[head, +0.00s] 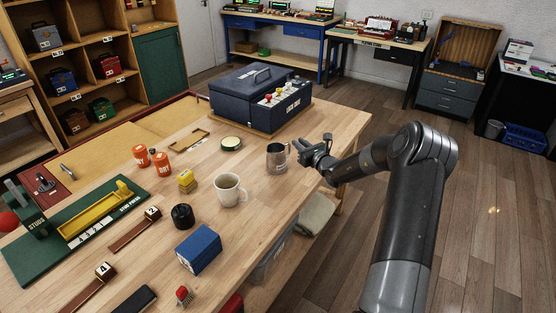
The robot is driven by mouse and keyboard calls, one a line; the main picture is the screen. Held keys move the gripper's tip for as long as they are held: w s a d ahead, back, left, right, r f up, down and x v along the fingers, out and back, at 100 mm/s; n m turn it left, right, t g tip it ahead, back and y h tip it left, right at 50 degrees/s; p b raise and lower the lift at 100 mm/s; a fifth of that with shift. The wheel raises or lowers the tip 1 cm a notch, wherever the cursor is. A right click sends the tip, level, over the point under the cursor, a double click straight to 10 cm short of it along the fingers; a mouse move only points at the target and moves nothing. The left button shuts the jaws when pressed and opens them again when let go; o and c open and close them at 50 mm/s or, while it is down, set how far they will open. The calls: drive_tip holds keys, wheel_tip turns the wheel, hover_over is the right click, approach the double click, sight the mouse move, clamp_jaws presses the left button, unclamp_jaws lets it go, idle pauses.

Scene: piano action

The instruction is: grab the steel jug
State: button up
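The steel jug (277,159) stands upright on the wooden table, right of centre and near the table's right edge. It is a grey metal cup, and its handle side faces my gripper. My gripper (299,151) is just right of the jug, at about its height, with its fingers pointing left toward it. The fingers look apart, with nothing seen between them. Whether a finger touches the jug's handle is too small to tell.
A white mug (228,190) of drink stands left of and nearer than the jug. A round tin (231,144) lies behind it. A dark blue case (262,95) stands at the back. A blue box (199,249) and black cylinder (182,216) are nearer. Floor is open at right.

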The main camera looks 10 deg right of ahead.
wheel_tip(320, 180, down, 9)
drive_tip(key=shift+r, duration=0.2)
drive_tip(key=shift+w+a+r, duration=0.15)
drive_tip(key=shift+w+r, duration=0.1)
drive_tip(key=shift+w, duration=0.3)
drive_tip(key=shift+x, duration=3.2)
drive_tip(key=shift+c, duration=0.5)
clamp_jaws()
